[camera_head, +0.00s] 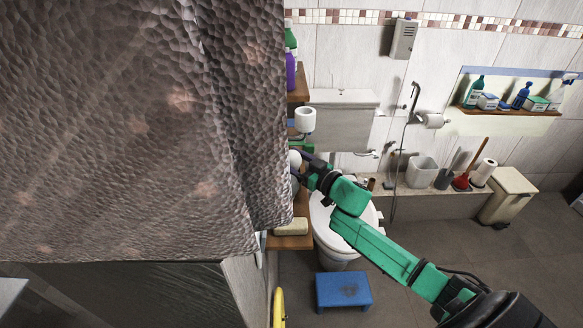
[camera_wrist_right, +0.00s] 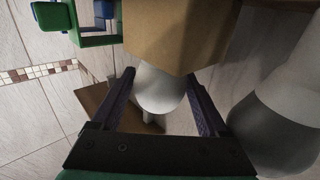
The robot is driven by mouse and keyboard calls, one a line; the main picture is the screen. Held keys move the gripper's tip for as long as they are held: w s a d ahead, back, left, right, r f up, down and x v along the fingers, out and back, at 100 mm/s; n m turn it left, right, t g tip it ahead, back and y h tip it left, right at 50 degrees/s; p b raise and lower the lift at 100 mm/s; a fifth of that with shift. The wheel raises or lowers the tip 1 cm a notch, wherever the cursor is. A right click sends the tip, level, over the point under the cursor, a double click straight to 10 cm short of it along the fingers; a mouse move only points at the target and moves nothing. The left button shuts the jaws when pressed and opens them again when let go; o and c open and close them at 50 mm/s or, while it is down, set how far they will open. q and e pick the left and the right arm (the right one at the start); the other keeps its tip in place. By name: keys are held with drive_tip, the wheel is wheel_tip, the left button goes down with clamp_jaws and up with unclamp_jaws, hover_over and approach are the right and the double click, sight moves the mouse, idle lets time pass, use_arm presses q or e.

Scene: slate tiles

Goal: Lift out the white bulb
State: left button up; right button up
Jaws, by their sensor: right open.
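The white bulb (camera_wrist_right: 160,92) shows in the right wrist view as a smooth, rounded white shape against a tan, box-like thing (camera_wrist_right: 175,35). I cannot tell whether it is seated inside that thing. My right gripper (camera_wrist_right: 158,88) is open, with one dark finger on each side of the bulb and small gaps visible. In the head view, the right gripper (camera_head: 304,162) is at the wooden shelves beside the hanging curtain. A rounded white shape (camera_head: 295,159), probably the bulb, shows there, partly hidden by the curtain and gripper. My left gripper is not in view.
The dark textured curtain (camera_head: 130,130) covers the left of the head view. A white roll-like thing (camera_head: 305,120) stands just above the gripper. A pale block (camera_head: 293,227) lies on a lower shelf.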

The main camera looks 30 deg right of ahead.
drive_tip(key=shift+s, duration=0.1)
drive_tip(key=c, duration=0.8)
drive_tip(key=shift+o, duration=0.2)
drive_tip(key=shift+r, duration=0.15)
wheel_tip(320, 180, up, 6)
drive_tip(key=shift+r+b, duration=0.1)
drive_tip(key=shift+b, duration=0.3)
drive_tip(key=shift+s+d, duration=0.15)
drive_tip(key=shift+s, duration=0.2)
drive_tip(key=b+v, duration=0.1)
drive_tip(key=v, duration=1.6)
drive_tip(key=shift+s+r, duration=0.15)
drive_tip(key=shift+r, duration=0.25)
